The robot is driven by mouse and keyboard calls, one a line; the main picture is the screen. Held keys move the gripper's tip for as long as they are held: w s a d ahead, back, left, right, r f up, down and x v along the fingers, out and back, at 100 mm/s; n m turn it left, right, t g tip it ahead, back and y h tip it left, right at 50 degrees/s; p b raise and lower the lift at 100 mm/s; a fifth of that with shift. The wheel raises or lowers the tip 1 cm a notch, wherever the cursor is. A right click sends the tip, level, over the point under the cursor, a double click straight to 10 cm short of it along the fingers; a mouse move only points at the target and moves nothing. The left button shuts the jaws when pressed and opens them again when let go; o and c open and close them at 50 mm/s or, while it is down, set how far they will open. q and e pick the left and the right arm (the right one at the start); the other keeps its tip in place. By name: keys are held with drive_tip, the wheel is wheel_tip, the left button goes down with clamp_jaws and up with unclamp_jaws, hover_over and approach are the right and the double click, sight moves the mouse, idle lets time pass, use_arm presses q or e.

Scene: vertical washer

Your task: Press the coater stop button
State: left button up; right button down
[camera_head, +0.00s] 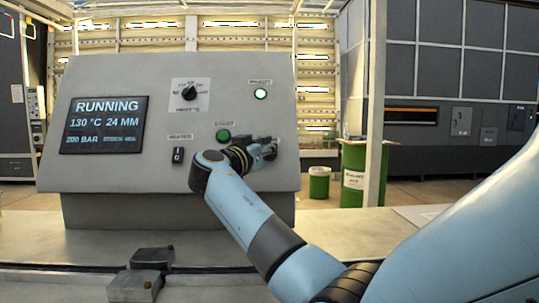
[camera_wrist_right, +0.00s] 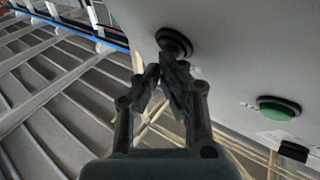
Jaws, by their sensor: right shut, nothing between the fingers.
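The grey control console (camera_head: 100,180) stands at the left in the head view. Its screen (camera_head: 103,125) reads RUNNING, 130 °C, 24 MM. My right gripper (camera_head: 267,147) is at the console's right part and hides the spot behind it. In the right wrist view my right gripper (camera_wrist_right: 170,70) is shut and empty. Its fingertips are at the lower edge of a dark round button (camera_wrist_right: 174,42) on the panel; I cannot tell whether they touch it. The green start button (camera_head: 223,135) is left of the gripper, and also shows in the wrist view (camera_wrist_right: 278,109). My left gripper is not in view.
The panel also holds a rotary knob (camera_head: 189,93), a lit lamp (camera_head: 261,94) and a black rocker switch (camera_head: 178,155). Green drums (camera_head: 353,178) stand behind at the right.

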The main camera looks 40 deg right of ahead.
drive_tip(key=shift+w+d+f, duration=0.1)
drive_tip(key=shift+w+f, duration=0.05)
idle(0.3)
idle(0.4)
drive_tip(key=shift+s+a+r, duration=0.45)
drive_tip(key=shift+s+a, duration=0.1)
drive_tip(key=shift+s, duration=0.15)
drive_tip(key=shift+s+a+r+p, duration=0.4)
drive_tip(key=shift+s+a+r, duration=0.2)
drive_tip(key=shift+s+a, duration=0.25)
drive_tip(key=shift+s+a+r+p, duration=0.35)
drive_tip(key=shift+s+a+r, duration=0.25)
drive_tip(key=shift+s, duration=0.3)
